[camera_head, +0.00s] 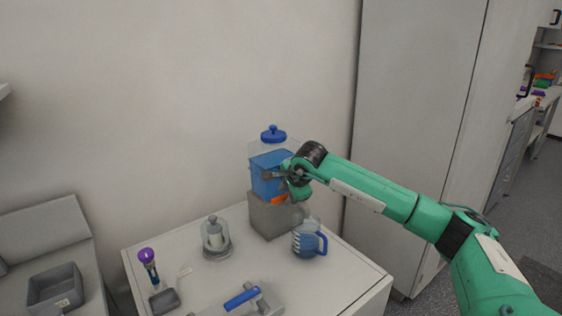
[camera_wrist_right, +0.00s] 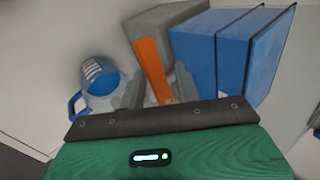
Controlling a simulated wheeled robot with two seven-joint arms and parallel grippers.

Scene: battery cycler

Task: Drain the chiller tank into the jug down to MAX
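The chiller tank (camera_head: 266,178) is a clear container with blue liquid and a blue lid (camera_head: 273,134). It stands on a grey block (camera_head: 268,218) at the back of the white table. The jug (camera_head: 306,240), clear with a blue handle, stands in front of the block and holds blue liquid; it also shows in the right wrist view (camera_wrist_right: 102,82). The MAX mark is not readable. My right gripper (camera_wrist_right: 158,82) is at the tank's front. Its fingers stand apart on either side of an orange lever (camera_wrist_right: 150,66); contact is unclear. My left gripper is out of view.
On the white table (camera_head: 215,287) stand a clear domed vessel (camera_head: 216,240), a purple-topped tool (camera_head: 149,262) by a small grey tray (camera_head: 164,301), and a blue-handled item (camera_head: 242,298). A grey bin (camera_head: 55,287) is at left. A tall cabinet (camera_head: 410,110) stands right.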

